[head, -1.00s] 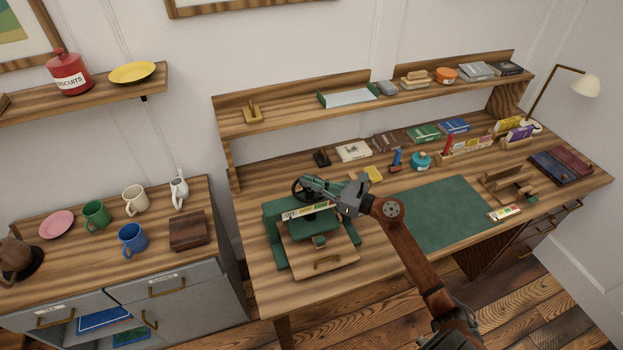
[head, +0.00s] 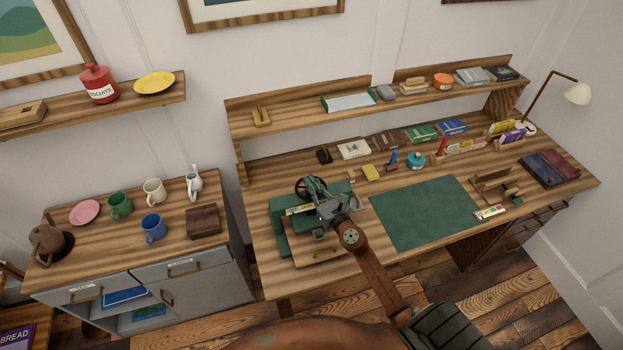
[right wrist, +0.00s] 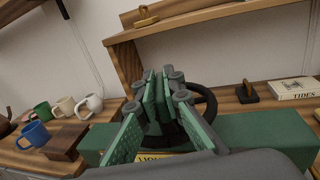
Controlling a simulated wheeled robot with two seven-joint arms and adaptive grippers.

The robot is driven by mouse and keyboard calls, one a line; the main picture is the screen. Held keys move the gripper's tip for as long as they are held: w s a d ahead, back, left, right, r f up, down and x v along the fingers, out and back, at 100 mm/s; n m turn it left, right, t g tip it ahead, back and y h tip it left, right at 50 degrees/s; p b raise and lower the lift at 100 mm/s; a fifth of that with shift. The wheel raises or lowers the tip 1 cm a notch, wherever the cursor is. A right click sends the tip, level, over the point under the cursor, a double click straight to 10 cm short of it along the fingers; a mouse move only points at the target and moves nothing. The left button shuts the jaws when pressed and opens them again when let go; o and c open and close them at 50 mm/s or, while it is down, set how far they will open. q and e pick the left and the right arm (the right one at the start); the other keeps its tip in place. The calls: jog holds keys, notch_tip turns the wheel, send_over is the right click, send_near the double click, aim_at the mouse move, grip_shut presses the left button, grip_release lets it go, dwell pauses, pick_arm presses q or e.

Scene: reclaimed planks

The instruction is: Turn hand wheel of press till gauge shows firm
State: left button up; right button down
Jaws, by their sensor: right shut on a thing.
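The green press (head: 282,238) stands at the left end of the desk, with a dark round hand wheel (head: 299,186) on top. My right gripper (head: 316,190) reaches over the press and is shut on the wheel's rim. In the right wrist view, the green-padded fingers (right wrist: 164,98) are close together, with the dark wheel (right wrist: 207,101) at and behind them. A pale gauge strip (head: 297,210) on the press front is partly covered by my gripper; its reading cannot be made out. My left gripper is not in view.
The desk (head: 345,262) has a green mat (head: 425,211) right of the press. A lower cabinet with mugs and a brown box (head: 203,221) stands left. A raised shelf (head: 290,121) runs behind the press.

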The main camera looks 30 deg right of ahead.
jog(key=shift+r+m+h+p, duration=0.15)
jog(key=shift+m+h+p, duration=0.65)
jog(key=shift+h+p, duration=0.45)
jog(key=shift+a+m+g+h+p, duration=0.1)
jog(key=shift+m+g+h+p, duration=0.3)
jog(key=shift+m+h+p, duration=0.6)
jog(key=shift+m+g+h+p, duration=0.3)
jog(key=shift+m+h+p, duration=0.3)
jog(key=shift+h, duration=0.45)
jog(key=shift+m+g+h, duration=0.5)
jog(key=shift+h, duration=0.5)
jog(key=shift+h, duration=0.3)
jog(key=c, duration=2.1)
grip_release()
jog(key=shift+f, duration=0.2)
